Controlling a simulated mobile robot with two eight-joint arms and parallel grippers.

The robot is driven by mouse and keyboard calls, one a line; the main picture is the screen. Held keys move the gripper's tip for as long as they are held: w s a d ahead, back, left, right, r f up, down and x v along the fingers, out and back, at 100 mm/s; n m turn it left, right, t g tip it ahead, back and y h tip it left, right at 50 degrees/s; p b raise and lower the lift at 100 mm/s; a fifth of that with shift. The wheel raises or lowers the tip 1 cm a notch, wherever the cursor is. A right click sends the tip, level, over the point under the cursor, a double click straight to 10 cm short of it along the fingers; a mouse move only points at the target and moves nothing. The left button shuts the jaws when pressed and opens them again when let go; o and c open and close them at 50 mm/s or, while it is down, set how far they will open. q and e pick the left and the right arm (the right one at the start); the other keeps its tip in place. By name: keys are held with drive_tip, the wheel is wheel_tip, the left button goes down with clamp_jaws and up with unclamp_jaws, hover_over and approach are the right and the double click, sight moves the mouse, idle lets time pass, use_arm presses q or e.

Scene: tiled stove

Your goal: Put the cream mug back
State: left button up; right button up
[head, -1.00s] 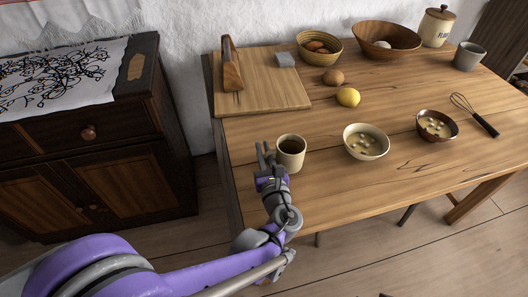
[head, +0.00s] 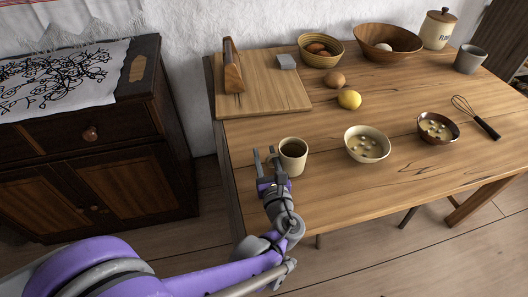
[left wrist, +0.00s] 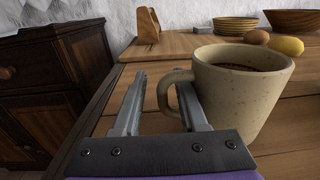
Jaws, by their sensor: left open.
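The cream mug (head: 293,158) stands upright near the front left edge of the wooden table, with dark contents showing inside. In the left wrist view the mug (left wrist: 244,92) is close at the right, its handle (left wrist: 176,92) turned left toward my gripper. My left gripper (head: 265,158) is open just left of the mug. In the left wrist view the fingers of my left gripper (left wrist: 158,82) are apart; the right finger overlaps the handle region, and I cannot tell whether it touches. My right gripper is not in view.
A cream bowl (head: 366,144) and a brown bowl (head: 437,128) stand right of the mug, with a whisk (head: 476,117) beyond. A cutting board (head: 262,95), a lemon (head: 349,100) and an egg (head: 335,80) lie behind. A dark cabinet (head: 130,140) stands left, across a gap.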

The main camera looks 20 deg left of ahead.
use_arm(q)
drive_tip(key=p+v, duration=0.1)
drive_tip(key=v, duration=0.9)
drive_tip(key=shift+s+d, duration=0.3)
drive_tip(key=shift+s, duration=0.1)
